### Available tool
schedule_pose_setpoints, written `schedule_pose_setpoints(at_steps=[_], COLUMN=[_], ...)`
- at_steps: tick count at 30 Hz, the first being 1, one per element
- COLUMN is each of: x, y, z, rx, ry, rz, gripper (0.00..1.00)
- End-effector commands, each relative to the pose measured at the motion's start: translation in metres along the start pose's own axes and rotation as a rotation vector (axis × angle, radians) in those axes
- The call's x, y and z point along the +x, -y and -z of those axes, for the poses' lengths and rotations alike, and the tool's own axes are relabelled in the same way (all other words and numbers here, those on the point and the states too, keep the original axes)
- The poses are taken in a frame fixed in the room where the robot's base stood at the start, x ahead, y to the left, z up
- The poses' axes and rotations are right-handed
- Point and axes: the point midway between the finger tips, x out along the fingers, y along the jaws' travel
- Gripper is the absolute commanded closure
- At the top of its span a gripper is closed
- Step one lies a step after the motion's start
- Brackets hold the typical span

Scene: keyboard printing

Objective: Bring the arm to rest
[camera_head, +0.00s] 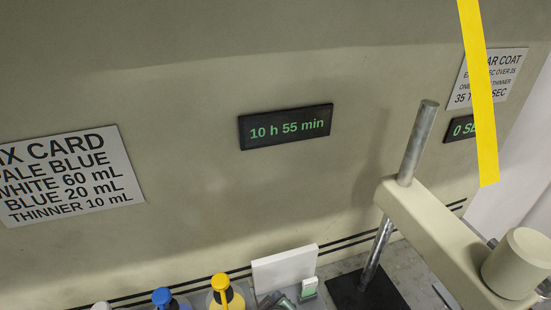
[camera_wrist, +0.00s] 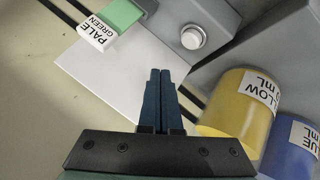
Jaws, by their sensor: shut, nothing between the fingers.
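My gripper (camera_wrist: 160,76) shows in the wrist view with its two dark fingers shut together and nothing between them. The fingertips appear over a blank white panel (camera_wrist: 115,65); I cannot tell how far above it they are. The rest of my arm is not clearly seen in the head view.
A yellow container (camera_wrist: 240,112) and a blue one (camera_wrist: 291,148) stand right of my fingers. A pale green labelled block (camera_wrist: 121,14) and grey equipment with a round button (camera_wrist: 193,38) lie beyond. A metal post (camera_head: 416,145) with a cream arm (camera_head: 440,235) stands at right, near a hanging yellow strip (camera_head: 480,100).

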Motion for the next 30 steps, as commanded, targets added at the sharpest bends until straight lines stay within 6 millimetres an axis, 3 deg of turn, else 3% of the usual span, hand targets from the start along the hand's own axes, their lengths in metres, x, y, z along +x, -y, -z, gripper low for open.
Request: schedule_pose_setpoints(at_steps=[5,8,14,21,26,30], x=[-0.005,-0.018,-0.075,-0.181,-0.269,-0.354], y=[-0.021,-0.054,-0.132,-0.205,-0.236,-0.251], z=[0.020,0.052,0.130,0.206,0.240,0.257], rx=[0.025,0.069,0.189,0.333,0.424,0.495], ry=[-0.045,-0.118,-0.332,-0.629,-0.850,-1.059], rz=[-0.045,-0.112,-0.272,-0.430,-0.512,-0.565], gripper=[1.00,1.00,1.00,1.00,1.00,1.00])
